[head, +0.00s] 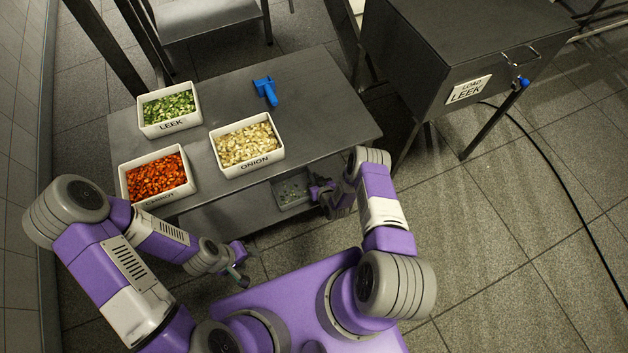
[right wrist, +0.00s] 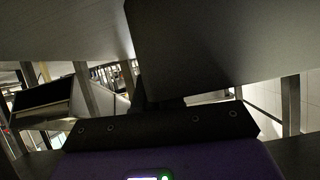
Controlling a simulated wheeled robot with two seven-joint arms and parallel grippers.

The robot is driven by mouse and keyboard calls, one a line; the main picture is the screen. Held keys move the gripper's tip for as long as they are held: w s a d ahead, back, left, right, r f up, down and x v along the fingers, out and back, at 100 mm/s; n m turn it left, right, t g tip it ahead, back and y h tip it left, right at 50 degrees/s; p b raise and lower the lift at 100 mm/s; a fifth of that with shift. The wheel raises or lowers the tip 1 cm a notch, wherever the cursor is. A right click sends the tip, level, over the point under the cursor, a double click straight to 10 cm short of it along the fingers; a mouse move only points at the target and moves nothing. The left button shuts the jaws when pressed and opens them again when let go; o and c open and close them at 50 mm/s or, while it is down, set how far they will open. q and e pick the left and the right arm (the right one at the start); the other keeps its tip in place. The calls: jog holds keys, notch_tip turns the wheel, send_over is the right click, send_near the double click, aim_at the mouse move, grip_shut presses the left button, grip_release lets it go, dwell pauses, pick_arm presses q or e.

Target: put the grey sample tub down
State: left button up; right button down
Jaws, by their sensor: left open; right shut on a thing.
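The grey sample tub (head: 293,194) shows in the head view just below the front edge of the table top, with small pale bits inside. My right gripper (head: 314,191) is at the tub's right side and is shut on it. The lower shelf lies behind and left of the tub; whether the tub touches it I cannot tell. In the right wrist view a dark grey surface fills the upper right, and the fingertips are hidden. My left gripper (head: 239,271) is open and empty, low in front of the table.
The grey table (head: 330,120) carries white bins of leek (head: 169,109), carrot (head: 157,177) and onion (head: 246,144), and a blue scoop-like tool (head: 266,91). The lower shelf (head: 220,216) has bare room. A dark cabinet labelled "LOAD LEEK" (head: 430,60) stands at the right.

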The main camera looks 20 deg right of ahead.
jog(key=shift+f, duration=0.1)
jog(key=shift+f, duration=0.1)
jog(key=c, duration=1.6)
grip_release()
jog(key=shift+c, duration=0.2)
jog(key=o, duration=0.4)
jog(key=p+v, duration=0.5)
jog(key=v, duration=0.6)
jog(key=s+a+r+m+g+y, duration=0.1)
jog(key=s+a+r+g+y, duration=0.1)
jog(key=s+a+r+g, duration=0.4)
jog(key=s+a+r+m+g+y, duration=0.1)
jog(key=s+a+r+g, duration=0.4)
jog(key=s+r, duration=0.4)
notch_tip(320, 180, up, 3)
jog(key=shift+a+f+g+y+p, duration=0.15)
jog(key=shift+a+g+y+p, duration=0.2)
jog(key=shift+a, duration=0.35)
